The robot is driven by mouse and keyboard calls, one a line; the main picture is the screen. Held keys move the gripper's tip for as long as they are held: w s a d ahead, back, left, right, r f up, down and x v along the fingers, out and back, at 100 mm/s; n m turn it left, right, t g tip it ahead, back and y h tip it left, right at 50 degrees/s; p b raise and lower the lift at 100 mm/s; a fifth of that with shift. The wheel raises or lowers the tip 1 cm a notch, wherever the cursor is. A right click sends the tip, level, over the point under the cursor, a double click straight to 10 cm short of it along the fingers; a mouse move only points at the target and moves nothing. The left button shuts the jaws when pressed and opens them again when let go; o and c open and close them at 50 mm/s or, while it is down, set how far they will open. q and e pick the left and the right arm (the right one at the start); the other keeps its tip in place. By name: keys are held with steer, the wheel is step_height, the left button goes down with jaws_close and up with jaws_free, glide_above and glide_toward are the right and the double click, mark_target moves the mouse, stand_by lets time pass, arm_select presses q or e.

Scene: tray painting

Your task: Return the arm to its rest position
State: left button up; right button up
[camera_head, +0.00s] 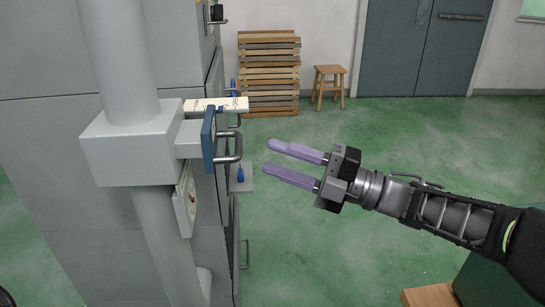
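My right gripper (280,162) is in the head view, with its arm coming in from the right. Its two pale purple fingers point left and stand apart with nothing between them. The fingertips are in open air a little to the right of a blue panel with a grey handle (236,147) on the grey machine, and they look apart from it. My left gripper does not show.
A large grey cabinet-like machine (60,150) with a pipe column fills the left side. A pallet stack (268,75) and a wooden stool (329,75) stand by the back wall, near grey double doors (420,50). Green floor (310,250) is clear below the gripper. A wooden corner (430,295) shows at bottom right.

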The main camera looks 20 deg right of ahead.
stand_by(0.3)
steer(key=w+d+f+m+t+h, duration=0.5)
steer(key=w+d+f+m+h, duration=0.35)
steer(key=m, duration=0.75)
steer(key=w+a+f+m+g+h+p, duration=0.15)
steer(key=f+m, duration=0.25)
steer(key=f, duration=0.6)
steer(key=a+f+m+g+h+p, duration=0.1)
steer(key=a+f+m+g+h, duration=0.3)
steer(key=f, duration=0.6)
steer(key=s+a+f+m+g+y+p, duration=0.1)
steer(key=s+a+f+m+g, duration=0.2)
steer(key=s+f, duration=0.4)
steer(key=s+a+f+m+g+p, duration=0.1)
steer(key=s+a+f+m+g, duration=0.2)
steer(key=f, duration=0.6)
steer(key=s+a+f+g+p, duration=0.1)
steer(key=s+a+f, duration=0.3)
steer(key=s, duration=0.5)
steer(key=s+a+f+g+y+p, duration=0.1)
steer(key=s+a+f+g+p, duration=0.1)
steer(key=s, duration=0.7)
steer(key=a+f+g, duration=0.1)
steer(key=a+g, duration=0.1)
steer(key=a, duration=0.1)
steer(key=shift+s+f+n, duration=0.3)
steer(key=shift+f, duration=0.05)
